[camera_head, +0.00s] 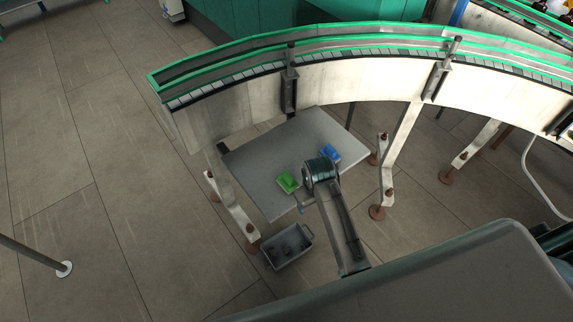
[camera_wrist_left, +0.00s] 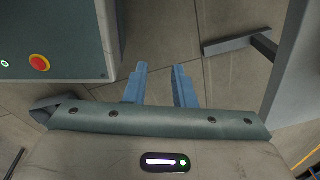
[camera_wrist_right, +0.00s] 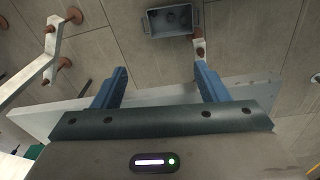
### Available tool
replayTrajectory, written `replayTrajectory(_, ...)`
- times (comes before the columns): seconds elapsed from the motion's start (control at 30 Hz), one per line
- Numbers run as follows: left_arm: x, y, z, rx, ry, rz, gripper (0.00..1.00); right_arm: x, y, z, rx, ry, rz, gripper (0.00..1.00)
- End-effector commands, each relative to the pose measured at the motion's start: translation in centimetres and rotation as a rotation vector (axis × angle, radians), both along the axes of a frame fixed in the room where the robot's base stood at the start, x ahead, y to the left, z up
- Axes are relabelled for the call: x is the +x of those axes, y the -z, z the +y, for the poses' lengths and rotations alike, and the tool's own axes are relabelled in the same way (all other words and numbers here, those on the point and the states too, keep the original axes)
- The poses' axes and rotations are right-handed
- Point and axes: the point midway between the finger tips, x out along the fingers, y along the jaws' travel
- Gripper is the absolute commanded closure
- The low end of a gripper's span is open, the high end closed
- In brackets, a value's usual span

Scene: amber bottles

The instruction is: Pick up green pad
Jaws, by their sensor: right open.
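The green pad (camera_head: 288,181) lies flat on the grey table (camera_head: 262,160), near its front edge. My right gripper (camera_head: 301,204) is just right of and below the green pad in the head view, mostly hidden by its own wrist. In the right wrist view, my right gripper (camera_wrist_right: 161,70) is open with nothing between its fingers, over the table edge (camera_wrist_right: 160,97).
A blue pad (camera_head: 330,153) lies on the table beyond my right wrist. A grey bin (camera_head: 288,246) stands on the floor in front of the table, and shows in the right wrist view (camera_wrist_right: 172,20). A curved conveyor (camera_head: 360,75) runs behind the table. A cabinet (camera_wrist_left: 55,45) with a red button is near my left gripper.

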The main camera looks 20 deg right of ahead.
Motion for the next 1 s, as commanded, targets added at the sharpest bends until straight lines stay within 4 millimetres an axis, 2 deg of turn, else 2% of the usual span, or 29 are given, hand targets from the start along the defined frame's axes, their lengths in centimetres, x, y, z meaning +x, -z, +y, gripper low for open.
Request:
replayTrajectory(0.03, -0.3, -1.7, 0.0, -0.001, -0.001, 0.002, 0.77, 2.0, -4.5, 1.0, 0.008, -0.018, 0.002, 0.33)
replayTrajectory(0.1, -0.6, -1.9, 0.0, -0.001, -0.001, 0.002, 0.77, 3.8, -6.8, 2.1, 0.017, -0.045, 0.027, 0.33)
replayTrajectory(0.23, -0.9, -2.3, 0.0, 0.0, -0.001, 0.003, 0.77, 6.5, -10.1, 3.9, 0.026, -0.092, 0.062, 0.33)
replayTrajectory(0.4, -1.0, -2.5, 0.0, 0.0, -0.001, 0.003, 0.77, 8.3, -12.2, 5.2, 0.032, -0.132, 0.091, 0.33)
replayTrajectory(0.53, -1.1, -3.0, 0.0, 0.0, -0.001, 0.003, 0.77, 8.6, -11.3, 5.4, 0.032, -0.14, 0.1, 0.33)
replayTrajectory(0.8, -1.1, -3.9, 0.0, 0.0, -0.001, 0.003, 0.77, 8.6, -7.4, 5.3, 0.031, -0.138, 0.099, 0.33)
replayTrajectory(1.0, -1.1, -4.6, 0.0, 0.0, -0.001, 0.003, 0.77, 8.9, -6.3, 5.4, 0.032, -0.139, 0.098, 0.33)
